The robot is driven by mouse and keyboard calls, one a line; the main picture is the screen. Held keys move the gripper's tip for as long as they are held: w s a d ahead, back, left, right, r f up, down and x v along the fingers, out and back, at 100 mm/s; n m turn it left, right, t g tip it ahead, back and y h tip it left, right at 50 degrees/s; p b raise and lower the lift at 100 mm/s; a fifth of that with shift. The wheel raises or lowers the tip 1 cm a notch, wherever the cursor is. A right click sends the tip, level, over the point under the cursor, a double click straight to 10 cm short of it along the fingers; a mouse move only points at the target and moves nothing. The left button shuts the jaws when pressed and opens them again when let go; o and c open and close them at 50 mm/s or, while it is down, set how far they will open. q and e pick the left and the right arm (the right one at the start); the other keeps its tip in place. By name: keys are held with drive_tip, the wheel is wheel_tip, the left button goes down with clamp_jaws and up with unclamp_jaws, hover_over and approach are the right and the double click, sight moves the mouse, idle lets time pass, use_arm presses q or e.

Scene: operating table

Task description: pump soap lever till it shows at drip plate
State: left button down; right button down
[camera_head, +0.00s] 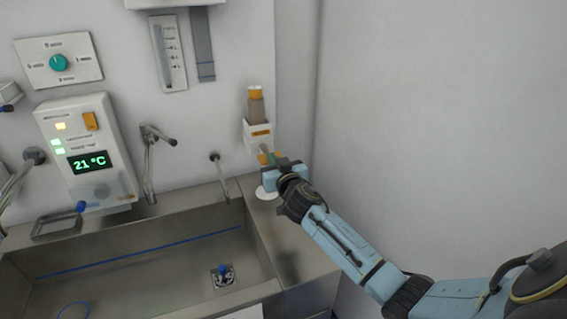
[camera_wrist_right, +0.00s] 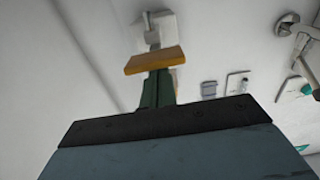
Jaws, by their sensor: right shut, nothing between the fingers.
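The soap dispenser (camera_head: 258,133) is a white wall unit with an orange-capped bottle (camera_head: 256,105) on top. My left gripper is out of view.
A steel sink (camera_head: 140,262) with taps (camera_head: 150,165) lies to the left. A control panel showing 21 °C (camera_head: 88,150) hangs above it. A small spout (camera_head: 220,175) is just left of the dispenser. The wall to the right is bare.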

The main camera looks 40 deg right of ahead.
drive_tip(key=s+a+r+p, duration=0.1)
drive_tip(key=s+a+r, duration=0.1)
drive_tip(key=s, duration=0.8)
drive_tip(key=shift+s+a+r+p, duration=0.2)
drive_tip(key=shift+r+p, duration=0.15)
drive_tip(key=shift+r, duration=0.25)
drive_tip(key=r+g+p, duration=0.1)
drive_tip(key=w+r+g+p, duration=0.1)
drive_tip(key=r+p, duration=0.2)
drive_tip(key=shift+w+d+r+g+y, duration=0.25)
drive_tip(key=shift+d+r+g+y, duration=0.05)
drive_tip(key=shift+d+r+g, duration=0.1)
idle(0.4)
drive_tip(key=shift+w, duration=0.1)
